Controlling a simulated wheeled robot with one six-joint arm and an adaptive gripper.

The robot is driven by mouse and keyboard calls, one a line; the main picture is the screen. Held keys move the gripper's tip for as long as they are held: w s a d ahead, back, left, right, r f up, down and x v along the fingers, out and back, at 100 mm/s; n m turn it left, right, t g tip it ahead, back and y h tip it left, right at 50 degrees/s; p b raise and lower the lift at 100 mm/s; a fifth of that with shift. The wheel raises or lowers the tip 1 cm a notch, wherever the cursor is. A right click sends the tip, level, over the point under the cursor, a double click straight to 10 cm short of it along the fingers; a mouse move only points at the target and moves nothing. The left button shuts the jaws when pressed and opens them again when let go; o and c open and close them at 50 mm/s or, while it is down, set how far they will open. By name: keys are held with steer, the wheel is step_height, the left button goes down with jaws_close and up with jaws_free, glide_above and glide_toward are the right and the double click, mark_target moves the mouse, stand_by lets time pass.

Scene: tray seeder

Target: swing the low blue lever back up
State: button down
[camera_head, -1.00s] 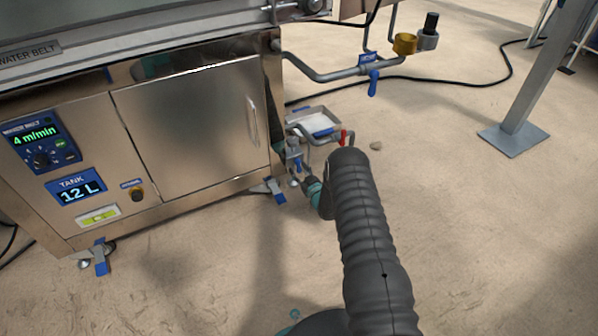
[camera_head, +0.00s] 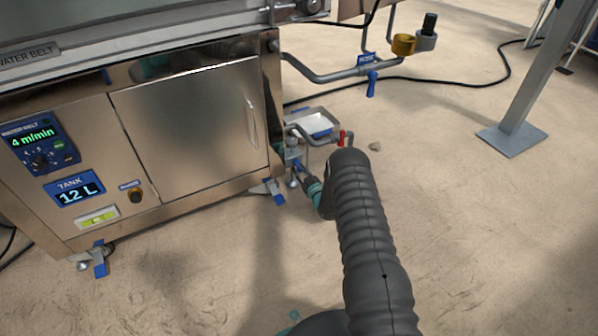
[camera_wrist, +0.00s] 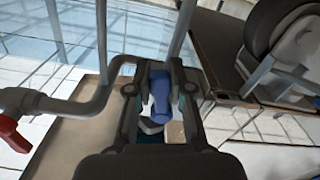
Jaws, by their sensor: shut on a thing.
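The low blue lever (camera_head: 297,165) is by the right end of the steel cabinet, low down near the floor. It is small and partly hidden by my gripper (camera_head: 305,177), so its exact angle is hard to tell there. In the wrist view my gripper (camera_wrist: 160,100) is shut on the lever's blue handle (camera_wrist: 160,88), which sits between the two dark fingers. The lever's pivot is not clear in either view.
A red-handled valve (camera_head: 342,138) on a grey pipe is close to the right of my gripper. A white tray (camera_head: 325,131) lies behind. Another blue lever (camera_head: 372,84) hangs from a higher pipe. A blue-pedalled caster (camera_head: 274,190) stands at left.

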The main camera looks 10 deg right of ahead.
steer(key=c, duration=1)
jaws_free()
steer(key=v, duration=1.2)
